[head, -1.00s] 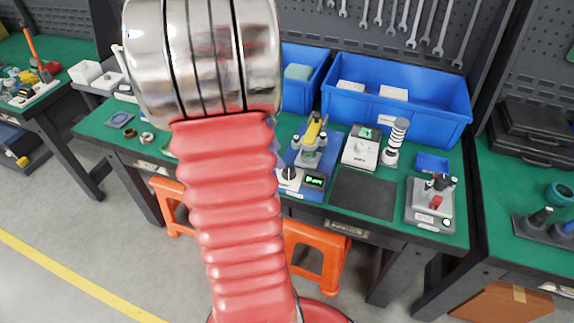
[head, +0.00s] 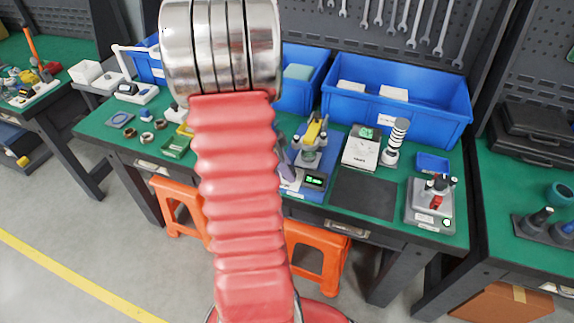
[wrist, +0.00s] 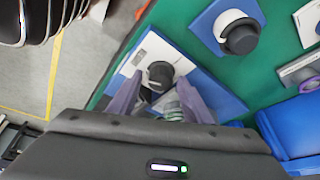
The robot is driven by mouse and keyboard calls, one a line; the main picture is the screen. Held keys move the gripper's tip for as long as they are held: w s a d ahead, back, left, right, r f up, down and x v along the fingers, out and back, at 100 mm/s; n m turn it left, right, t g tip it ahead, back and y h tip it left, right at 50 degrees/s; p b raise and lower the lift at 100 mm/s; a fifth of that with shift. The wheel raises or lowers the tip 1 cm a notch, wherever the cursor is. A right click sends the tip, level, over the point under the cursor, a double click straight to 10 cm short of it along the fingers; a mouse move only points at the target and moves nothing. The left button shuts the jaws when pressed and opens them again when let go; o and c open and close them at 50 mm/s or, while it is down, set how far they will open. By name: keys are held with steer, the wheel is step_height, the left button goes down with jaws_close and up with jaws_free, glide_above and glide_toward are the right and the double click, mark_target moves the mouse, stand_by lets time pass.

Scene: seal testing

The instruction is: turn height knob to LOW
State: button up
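The blue tester (head: 313,196) stands on the green bench in the head view, with a yellow-topped column and a small lit display. A dark round knob (wrist: 160,74) sits on its white front panel in the wrist view. The panel marks are too small to read, so I cannot tell the knob's setting. My gripper (wrist: 158,80) is open, with its two purple-grey fingers on either side of the knob. I cannot tell whether they touch it. In the head view one finger (head: 284,157) shows beside the tester, and my gripper hides the knob.
Another blue unit with a large dark knob (wrist: 239,36) is in the wrist view. A white instrument (head: 361,149), a coil-like post (head: 396,142) and a grey fixture (head: 431,213) stand to the right. Blue bins (head: 440,119) line the back. A dark mat (head: 363,193) lies bare.

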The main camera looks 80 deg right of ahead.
steer(key=c, duration=0.7)
steer(key=shift+d, duration=0.35)
steer(key=shift+c, duration=1)
steer(key=shift+a, duration=0.3)
steer(key=shift+n, duration=0.4)
